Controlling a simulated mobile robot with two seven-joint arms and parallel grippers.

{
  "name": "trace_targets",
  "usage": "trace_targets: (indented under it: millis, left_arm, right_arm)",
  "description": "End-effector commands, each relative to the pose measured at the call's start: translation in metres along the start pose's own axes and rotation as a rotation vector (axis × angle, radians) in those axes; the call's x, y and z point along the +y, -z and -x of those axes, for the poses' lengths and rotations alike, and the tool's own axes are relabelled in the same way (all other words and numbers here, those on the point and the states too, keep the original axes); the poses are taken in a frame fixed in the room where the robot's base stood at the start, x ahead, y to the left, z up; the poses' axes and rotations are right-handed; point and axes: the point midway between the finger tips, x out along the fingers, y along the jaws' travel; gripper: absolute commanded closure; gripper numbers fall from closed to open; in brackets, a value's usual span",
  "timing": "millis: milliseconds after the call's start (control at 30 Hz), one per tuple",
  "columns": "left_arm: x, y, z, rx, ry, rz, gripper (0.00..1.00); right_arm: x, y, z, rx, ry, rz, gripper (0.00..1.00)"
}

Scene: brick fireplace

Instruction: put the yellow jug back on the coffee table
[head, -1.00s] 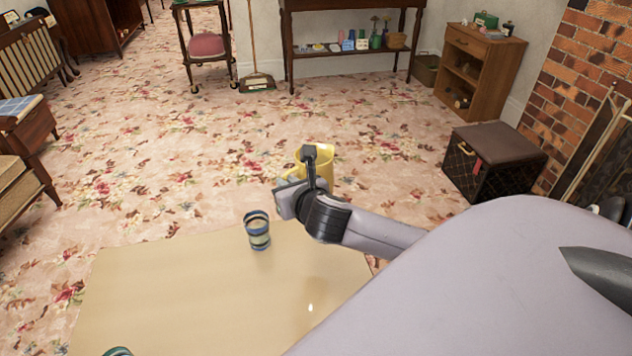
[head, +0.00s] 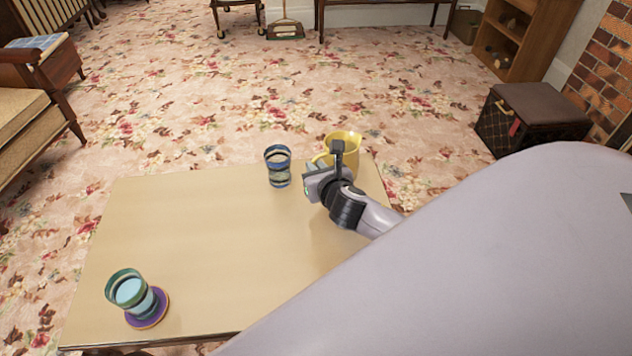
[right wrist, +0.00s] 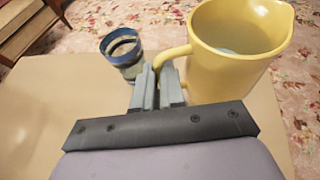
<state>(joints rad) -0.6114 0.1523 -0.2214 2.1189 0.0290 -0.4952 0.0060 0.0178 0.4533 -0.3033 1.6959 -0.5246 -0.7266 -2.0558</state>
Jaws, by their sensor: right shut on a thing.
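The yellow jug (head: 347,141) is at the far right corner of the coffee table (head: 190,230), upright, with its spout to the right in the right wrist view (right wrist: 235,60). My right gripper (head: 325,165) is shut on the jug's handle; its fingers (right wrist: 160,80) also show in the right wrist view. The gripper and arm hide the jug's lower part in the head view, so I cannot tell whether its base touches the tabletop. My left gripper is not in view.
A blue striped glass (head: 278,167) stands just left of the jug, close to my right fingers. A teal glass (head: 130,292) stands on a purple coaster (head: 150,312) near the table's left front. The middle of the tabletop is clear. A dark ottoman (head: 530,118) stands beyond, right.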

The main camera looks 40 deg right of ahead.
Motion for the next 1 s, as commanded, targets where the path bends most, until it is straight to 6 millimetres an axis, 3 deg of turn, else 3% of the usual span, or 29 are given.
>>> trace_targets:
  millis: [267, 400, 633, 733, 1000]
  left_arm:
    - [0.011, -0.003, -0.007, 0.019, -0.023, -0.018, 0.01]
    - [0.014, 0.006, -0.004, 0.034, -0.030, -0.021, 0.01]
    - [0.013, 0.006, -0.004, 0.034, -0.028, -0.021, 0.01]
    - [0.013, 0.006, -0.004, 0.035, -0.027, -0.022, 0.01]
    - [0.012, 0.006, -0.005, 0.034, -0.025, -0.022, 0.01]
  right_arm:
    - [0.000, 0.035, -0.015, -0.003, 0.000, 0.001, 1.00]
    - [0.001, 0.035, -0.015, -0.005, -0.001, 0.001, 1.00]
    - [0.000, 0.037, -0.016, -0.004, -0.001, 0.002, 1.00]
    - [0.000, 0.039, -0.016, 0.000, 0.000, 0.000, 0.65]
    - [0.000, 0.039, -0.016, 0.000, 0.000, 0.000, 0.65]
